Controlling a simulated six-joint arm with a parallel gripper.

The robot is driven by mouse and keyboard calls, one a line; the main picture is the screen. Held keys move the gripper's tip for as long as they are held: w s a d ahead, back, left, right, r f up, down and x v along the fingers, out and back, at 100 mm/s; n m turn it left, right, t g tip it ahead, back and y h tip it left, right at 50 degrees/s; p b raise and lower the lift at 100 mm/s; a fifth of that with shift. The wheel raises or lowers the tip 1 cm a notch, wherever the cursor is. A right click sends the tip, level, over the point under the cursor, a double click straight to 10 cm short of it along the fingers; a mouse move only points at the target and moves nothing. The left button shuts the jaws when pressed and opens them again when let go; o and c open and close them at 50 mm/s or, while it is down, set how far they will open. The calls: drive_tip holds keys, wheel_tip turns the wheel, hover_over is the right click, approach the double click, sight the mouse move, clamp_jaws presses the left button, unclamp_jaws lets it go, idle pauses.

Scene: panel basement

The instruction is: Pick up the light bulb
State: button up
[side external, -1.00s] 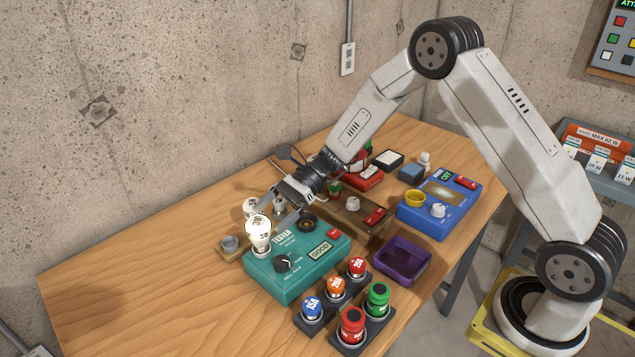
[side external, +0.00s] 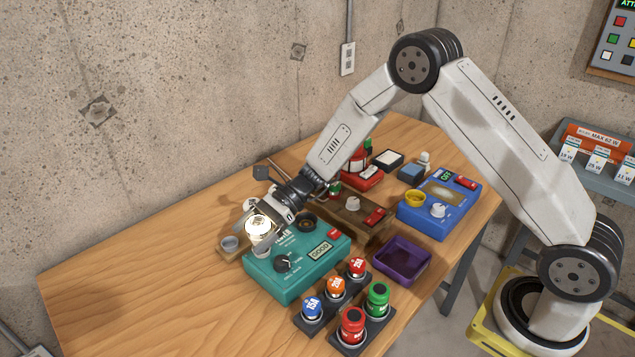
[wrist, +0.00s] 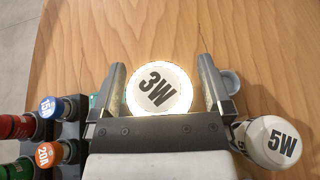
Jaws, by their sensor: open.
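A lit white light bulb (side external: 259,229) stands upright in a socket on the teal tester box (side external: 310,270). In the wrist view the glowing bulb (wrist: 159,89) is marked "3W" and lies between my two fingers. My gripper (side external: 258,238) is open around it, a finger on each side; it shows in the wrist view too (wrist: 163,85). A narrow gap shows between the bulb and the right finger; the left finger is very close, and I cannot tell whether it touches. A second, unlit bulb marked "5W" (wrist: 267,142) is just right of my gripper in the wrist view.
Coloured fuses (side external: 335,288) stand in dark holders in front of the tester. A purple tray (side external: 402,262), a blue device (side external: 440,210) and a wooden block (side external: 350,215) lie to the right. The table's left part is clear.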

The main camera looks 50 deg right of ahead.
idle(0.3)
clamp_jaws()
drive_tip(key=shift+r, duration=0.1)
drive_tip(key=shift+r, duration=0.7)
drive_tip(key=s+d+r, duration=0.3)
drive_tip(key=s+r, duration=0.8)
drive_tip(key=s, duration=0.2)
drive_tip(key=shift+s+d+r, duration=0.2)
drive_tip(key=shift+s+d, duration=0.05)
drive_tip(key=shift+d, duration=0.1)
